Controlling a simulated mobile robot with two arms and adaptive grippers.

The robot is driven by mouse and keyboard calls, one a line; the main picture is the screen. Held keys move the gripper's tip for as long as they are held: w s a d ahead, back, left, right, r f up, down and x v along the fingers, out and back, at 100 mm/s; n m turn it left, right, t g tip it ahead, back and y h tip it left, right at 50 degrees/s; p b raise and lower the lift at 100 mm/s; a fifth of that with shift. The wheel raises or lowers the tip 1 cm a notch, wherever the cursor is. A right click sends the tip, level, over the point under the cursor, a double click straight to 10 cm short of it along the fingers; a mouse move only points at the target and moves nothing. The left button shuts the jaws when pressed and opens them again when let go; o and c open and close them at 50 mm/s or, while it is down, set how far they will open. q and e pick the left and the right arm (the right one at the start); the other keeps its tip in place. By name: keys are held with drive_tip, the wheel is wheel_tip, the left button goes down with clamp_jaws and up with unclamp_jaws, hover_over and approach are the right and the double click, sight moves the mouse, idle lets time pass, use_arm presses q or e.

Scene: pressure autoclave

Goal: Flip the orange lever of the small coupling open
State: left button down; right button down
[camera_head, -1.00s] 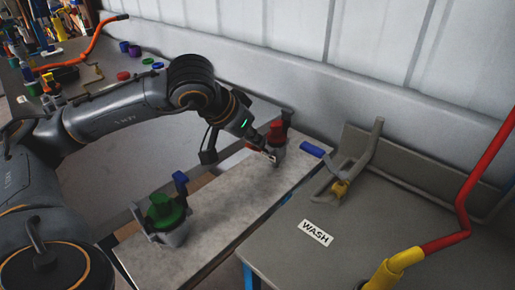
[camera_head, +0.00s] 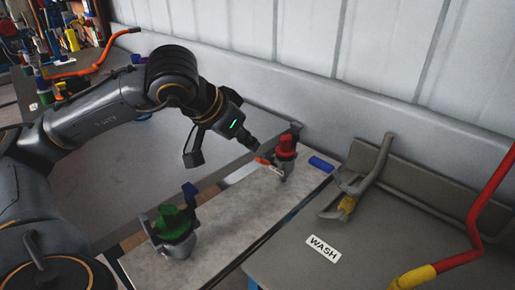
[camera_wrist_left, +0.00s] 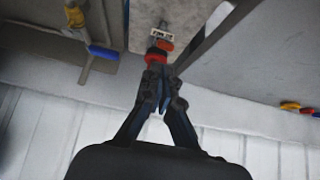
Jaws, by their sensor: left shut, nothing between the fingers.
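The small coupling with a red top (camera_head: 286,147) stands upright near the far end of the narrow grey bench (camera_head: 232,212). Its orange lever (camera_head: 263,160) sticks out to the left, low on the coupling. My left gripper (camera_head: 254,149) is shut and empty, just above and left of the lever; I cannot tell in the head view whether they touch. In the left wrist view the shut fingertips (camera_wrist_left: 158,75) are right at the red top (camera_wrist_left: 157,54), partly covering it. The orange lever (camera_wrist_left: 165,45) shows just beyond it. My right gripper is out of view.
A blue handle (camera_head: 321,163) lies by the far end. To the right is a grey table with a WASH label (camera_head: 323,248) and a red-yellow bar (camera_head: 475,214).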

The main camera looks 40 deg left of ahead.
use_arm(q)
drive_tip(key=v, duration=0.7)
drive_tip(key=shift+w+r, duration=0.1)
